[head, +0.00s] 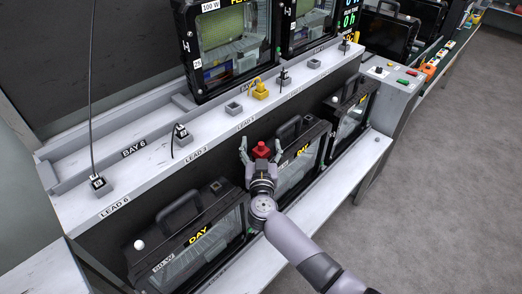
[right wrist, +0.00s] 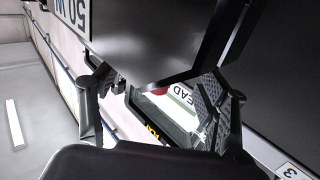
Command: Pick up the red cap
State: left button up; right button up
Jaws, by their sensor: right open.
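The red cap (head: 261,150) shows small and bright in the head view, at the lower shelf, by the left end of a black floodlight housing (head: 312,140). My right gripper (head: 261,146) is open, with one finger on each side of the cap in this view. Whether the fingers touch it, I cannot tell. My left gripper is not in view.
The ledge above holds lead sockets and a yellow fitting (head: 260,90). Grey floor (head: 440,180) lies open at right.

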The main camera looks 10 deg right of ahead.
jog(key=shift+w, duration=0.1)
jog(key=c, duration=1.6)
jog(key=shift+c, duration=0.2)
jog(key=shift+r, duration=0.15)
